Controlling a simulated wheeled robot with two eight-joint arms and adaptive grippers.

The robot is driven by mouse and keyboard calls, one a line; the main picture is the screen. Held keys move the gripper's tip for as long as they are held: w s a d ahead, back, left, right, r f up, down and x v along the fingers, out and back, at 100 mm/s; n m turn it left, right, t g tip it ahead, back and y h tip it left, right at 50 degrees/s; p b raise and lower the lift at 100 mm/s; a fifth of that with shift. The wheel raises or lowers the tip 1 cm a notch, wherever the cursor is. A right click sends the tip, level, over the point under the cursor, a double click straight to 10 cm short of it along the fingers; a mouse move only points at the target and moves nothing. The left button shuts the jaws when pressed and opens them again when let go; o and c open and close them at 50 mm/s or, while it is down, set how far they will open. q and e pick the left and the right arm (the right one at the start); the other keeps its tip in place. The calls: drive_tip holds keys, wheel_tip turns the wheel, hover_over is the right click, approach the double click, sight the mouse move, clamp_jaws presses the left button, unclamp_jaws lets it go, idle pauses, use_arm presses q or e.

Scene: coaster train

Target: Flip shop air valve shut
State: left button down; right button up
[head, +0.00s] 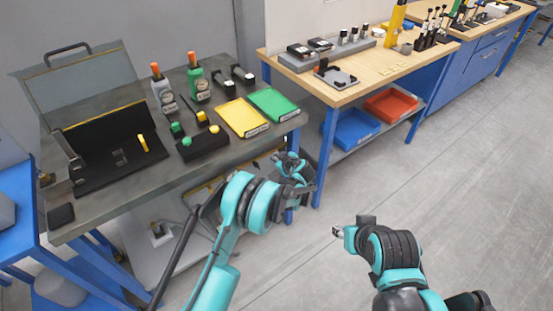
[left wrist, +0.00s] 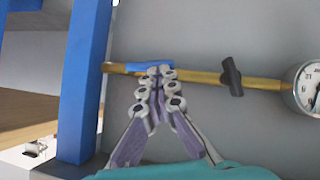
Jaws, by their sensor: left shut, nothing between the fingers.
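In the left wrist view a brass air pipe (left wrist: 200,76) runs across a grey panel. A blue lever (left wrist: 135,67) lies along the pipe, partly hidden behind my left fingertips. I take it for the shop air valve handle. A black T-shaped part (left wrist: 232,76) sits across the pipe further right. My left gripper (left wrist: 160,72) is shut and empty, its tips in front of the pipe at the lever; I cannot tell whether they touch. In the head view my left gripper (head: 295,165) is by the grey bench's right end. My right gripper (head: 338,231) is over open floor, its jaws too small to judge.
A round gauge (left wrist: 308,88) is at the pipe's right end. A blue post (left wrist: 84,80) stands left of my left fingers. The grey bench (head: 95,205) carries an open case, bottles and trays. A wooden-topped bench (head: 400,70) stands behind. The right-hand floor is clear.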

use_arm(q)
wheel_tip(320, 180, down, 2)
drive_tip(key=shift+s+a+f+n+t+h, duration=0.1)
drive_tip(key=shift+a+n+t+h, duration=0.05)
drive_tip(key=shift+n+t+h, duration=0.9)
use_arm(e)
drive_tip(key=shift+s, duration=0.3)
use_arm(q)
drive_tip(key=shift+f, duration=0.95)
drive_tip(key=shift+w+d+f, duration=0.45)
drive_tip(key=shift+d+f, duration=0.15)
drive_tip(key=shift+f, duration=0.2)
use_arm(e)
drive_tip(key=shift+w+d, duration=0.35)
drive_tip(key=shift+d, duration=0.15)
use_arm(q)
drive_tip(key=shift+w+d+f, duration=0.2)
drive_tip(key=shift+d+f, duration=0.05)
drive_tip(key=shift+d, duration=0.05)
use_arm(e)
drive_tip(key=shift+w+d, duration=0.2)
drive_tip(key=shift+d, duration=0.05)
